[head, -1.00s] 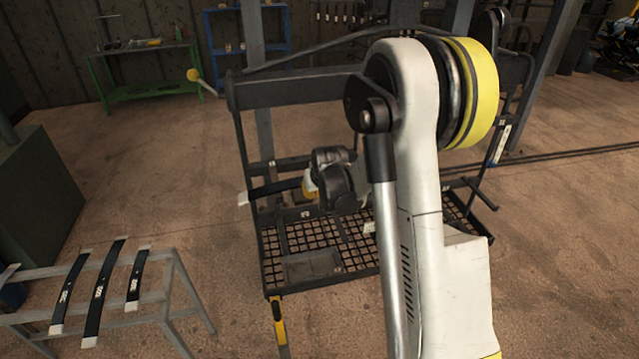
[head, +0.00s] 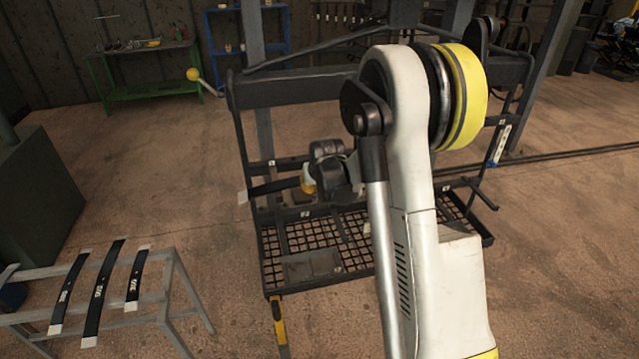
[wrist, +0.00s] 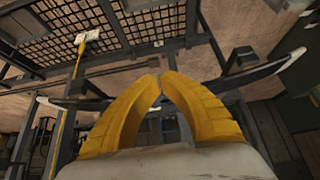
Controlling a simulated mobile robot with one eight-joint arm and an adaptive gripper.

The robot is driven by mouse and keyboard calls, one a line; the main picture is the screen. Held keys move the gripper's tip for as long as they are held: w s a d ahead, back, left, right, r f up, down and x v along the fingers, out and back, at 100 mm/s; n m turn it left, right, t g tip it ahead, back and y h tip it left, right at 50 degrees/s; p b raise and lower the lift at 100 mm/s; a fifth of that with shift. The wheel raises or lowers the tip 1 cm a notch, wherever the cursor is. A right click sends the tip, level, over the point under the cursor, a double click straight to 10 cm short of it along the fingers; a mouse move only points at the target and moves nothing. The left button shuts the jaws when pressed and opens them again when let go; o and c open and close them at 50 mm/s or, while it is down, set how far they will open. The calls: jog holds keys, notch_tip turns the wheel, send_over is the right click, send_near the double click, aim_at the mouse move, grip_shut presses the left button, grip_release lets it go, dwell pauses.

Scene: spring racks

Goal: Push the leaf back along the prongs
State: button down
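The leaf (head: 272,190) is a dark, slightly curved strip with pale ends, lying across the rack's lower front. Its left part shows in the head view; my wrist hides the rest. In the wrist view the leaf (wrist: 250,79) runs across behind my fingers, with both pale ends visible. My gripper (wrist: 158,78) has its two yellow fingertips together, with nothing seen between them, in front of the leaf's middle. I cannot tell whether they touch it. In the head view my gripper (head: 306,183) is partly hidden. A dark prong-like part (wrist: 238,58) stands by the leaf's right half.
The dark rack (head: 290,92) has a mesh tray (head: 330,235) below. A grey stand (head: 150,300) at left holds several more leaves (head: 98,290). The floor between stand and rack is clear.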

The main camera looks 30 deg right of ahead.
jog(key=shift+w+d+b, duration=0.55)
jog(key=shift+w+d, duration=0.75)
jog(key=shift+w, duration=3.2)
jog(key=shift+s+a+b, duration=0.2)
jog(key=shift+s+a, duration=0.1)
jog(key=shift+s, duration=0.65)
jog(key=shift+s+a+b, duration=0.2)
jog(key=shift+s+a, duration=0.05)
jog(key=shift+s, duration=0.75)
jog(key=shift+s+a+b, duration=0.2)
jog(key=shift+s+a, duration=0.1)
jog(key=shift+s, duration=0.65)
jog(key=s+a+r+n+b, duration=0.2)
jog(key=s+a+r+b, duration=0.1)
jog(key=s+a+b, duration=1.1)
jog(key=s+a+f+b, duration=0.2)
jog(key=s+f, duration=0.1)
jog(key=s, duration=0.4)
jog(key=s+a+f+y+b, duration=0.1)
jog(key=s+a+f+b, duration=0.1)
jog(key=s+f, duration=0.2)
jog(key=s+a+f+n+b, duration=0.1)
jog(key=s+a+f+b, duration=0.1)
jog(key=s, duration=0.8)
jog(key=shift+s+a+f+t+y+b, duration=0.3)
jog(key=shift+f+y+b, duration=0.1)
jog(key=shift+f, duration=0.5)
